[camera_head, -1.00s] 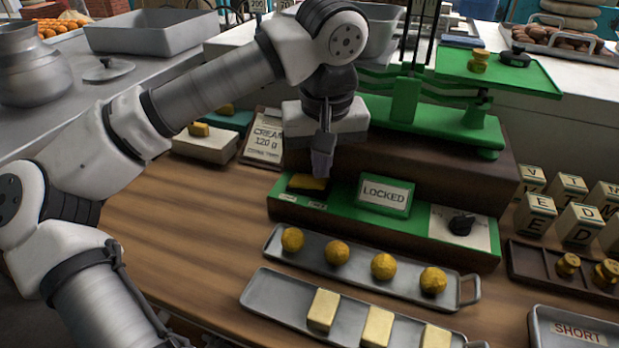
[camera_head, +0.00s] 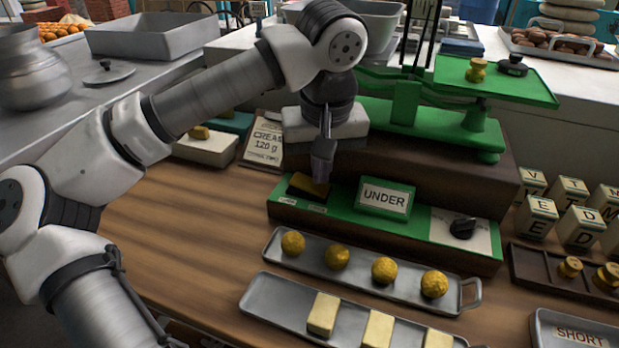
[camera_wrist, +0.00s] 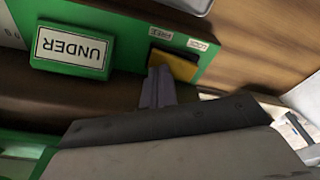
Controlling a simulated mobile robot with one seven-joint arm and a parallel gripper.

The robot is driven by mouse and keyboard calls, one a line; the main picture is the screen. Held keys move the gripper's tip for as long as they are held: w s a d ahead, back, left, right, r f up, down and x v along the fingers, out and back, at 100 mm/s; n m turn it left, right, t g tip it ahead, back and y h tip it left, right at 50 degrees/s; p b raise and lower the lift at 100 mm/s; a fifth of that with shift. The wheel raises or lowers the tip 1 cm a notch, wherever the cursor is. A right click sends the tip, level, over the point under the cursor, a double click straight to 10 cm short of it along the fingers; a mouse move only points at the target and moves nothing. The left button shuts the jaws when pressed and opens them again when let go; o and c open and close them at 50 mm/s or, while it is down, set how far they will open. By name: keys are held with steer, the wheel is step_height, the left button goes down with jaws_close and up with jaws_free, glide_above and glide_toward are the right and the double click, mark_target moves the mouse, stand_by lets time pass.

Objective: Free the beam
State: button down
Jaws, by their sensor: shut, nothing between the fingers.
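The green balance scale (camera_head: 412,112) stands on a dark brown base, with a weight pan at the right. Its front green panel holds a sign (camera_head: 384,198) reading UNDER, which also shows upside down in the wrist view (camera_wrist: 72,48). At the panel's left end is a yellow lever (camera_head: 309,184), also in the wrist view (camera_wrist: 174,64), beside small labels FREE and LOCK. My gripper (camera_head: 322,172) is shut and empty, pointing down with its fingertips at the lever; I cannot tell whether they touch. The wrist view shows the fingers (camera_wrist: 157,88) just beside the lever's edge.
A black knob (camera_head: 463,228) sits on the panel's right. A tray of yellow balls (camera_head: 337,257) and a tray of pale blocks (camera_head: 323,313) lie in front. Lettered blocks (camera_head: 541,217) and a brass weight rack (camera_head: 560,280) stand right. The wood at left front is clear.

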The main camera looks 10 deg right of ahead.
mark_target(321, 189)
step_height(321, 189, up, 6)
steer(key=p, duration=0.4)
steer(key=shift+r, duration=0.2)
steer(key=shift+s, duration=0.1)
stand_by(0.3)
